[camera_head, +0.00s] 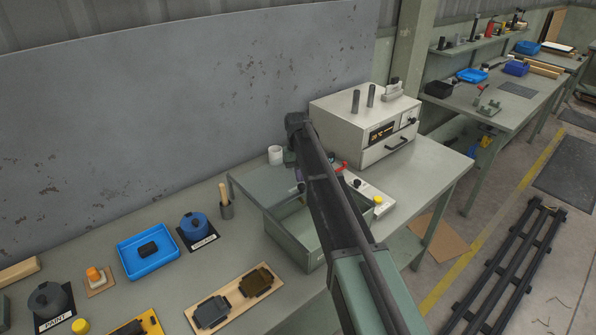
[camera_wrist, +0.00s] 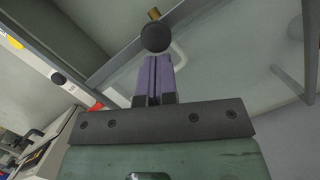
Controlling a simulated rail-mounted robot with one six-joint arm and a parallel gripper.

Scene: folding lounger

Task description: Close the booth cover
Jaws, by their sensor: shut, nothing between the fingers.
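The booth (camera_head: 288,235) is a grey-green open-topped box on the bench, left of my arm. Its cover (camera_head: 262,183), a framed grey panel, stands raised above the box opening; it also shows as a pale, see-through-looking pane in the wrist view (camera_wrist: 235,60). My gripper (camera_wrist: 155,58) has purple fingers pressed together, with nothing between them. A black round knob (camera_wrist: 156,37) with a brass end appears just beyond the fingertips; I cannot tell whether they touch. In the head view, my arm hides most of the gripper and part of the booth.
A white instrument box (camera_head: 355,125) stands behind right. A control strip with a yellow button (camera_head: 378,199) lies right of the booth. A white cup (camera_head: 275,154) stands behind it. A blue tray (camera_head: 148,250) and a blue pot (camera_head: 195,227) are left.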

